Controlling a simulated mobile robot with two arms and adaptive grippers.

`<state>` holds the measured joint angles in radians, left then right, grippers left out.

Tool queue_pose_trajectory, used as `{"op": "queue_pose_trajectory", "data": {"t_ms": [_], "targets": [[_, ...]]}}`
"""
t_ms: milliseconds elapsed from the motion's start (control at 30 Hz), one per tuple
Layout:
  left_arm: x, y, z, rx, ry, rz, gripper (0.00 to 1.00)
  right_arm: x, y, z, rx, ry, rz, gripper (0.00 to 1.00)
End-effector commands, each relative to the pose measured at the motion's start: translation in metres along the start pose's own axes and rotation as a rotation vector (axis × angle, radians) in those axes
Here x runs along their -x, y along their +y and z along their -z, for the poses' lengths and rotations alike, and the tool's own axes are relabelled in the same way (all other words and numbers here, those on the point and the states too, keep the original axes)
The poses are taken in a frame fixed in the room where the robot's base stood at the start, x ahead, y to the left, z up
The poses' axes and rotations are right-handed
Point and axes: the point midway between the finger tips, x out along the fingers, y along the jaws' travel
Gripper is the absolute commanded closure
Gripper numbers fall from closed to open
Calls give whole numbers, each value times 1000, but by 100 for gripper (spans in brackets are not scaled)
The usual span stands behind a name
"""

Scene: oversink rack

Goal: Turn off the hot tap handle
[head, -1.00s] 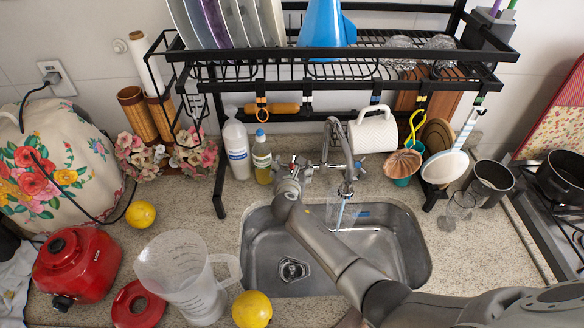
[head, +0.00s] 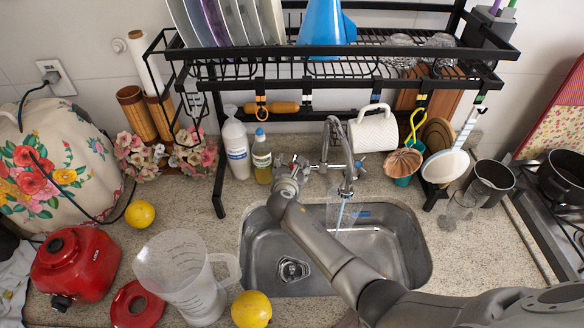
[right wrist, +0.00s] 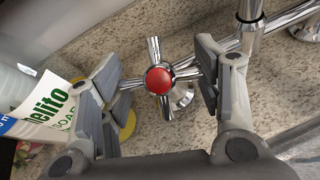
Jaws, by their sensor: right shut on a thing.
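The hot tap handle (right wrist: 158,80) is a chrome cross with a red cap, seen close in the right wrist view. In the head view it is mostly hidden by my right gripper (head: 290,170), left of the tap's base. My right gripper's two fingers (right wrist: 166,82) stand on either side of the cross and are shut on its arms. The chrome spout (head: 336,140) arches over the sink, and a thin bluish water stream (head: 341,212) runs from it. My left gripper is out of view.
The steel sink (head: 262,250) lies under my right arm. A white bottle (head: 237,150) and a soap bottle (head: 262,160) stand left of the handle. A black rack (head: 220,190) spans above, with a white mug (head: 374,132) hanging near the spout.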

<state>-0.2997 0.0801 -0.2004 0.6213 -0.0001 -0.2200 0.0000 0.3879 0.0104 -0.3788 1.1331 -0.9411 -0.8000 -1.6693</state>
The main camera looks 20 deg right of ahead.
Motion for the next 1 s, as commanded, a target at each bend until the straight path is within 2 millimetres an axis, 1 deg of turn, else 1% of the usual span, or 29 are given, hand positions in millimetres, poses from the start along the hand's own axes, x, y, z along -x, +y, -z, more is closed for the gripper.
{"op": "queue_pose_trajectory", "data": {"t_ms": [33, 600, 933, 1000], "targets": [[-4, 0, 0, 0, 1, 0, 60, 0, 0, 5, -26, 6, 13, 65], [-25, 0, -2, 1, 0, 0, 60, 0, 1, 6, -399, 9, 218, 65], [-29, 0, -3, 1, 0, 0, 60, 0, 1, 6, -519, 12, 283, 64], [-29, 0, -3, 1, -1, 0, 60, 0, 1, 6, -530, 12, 289, 62]]}}
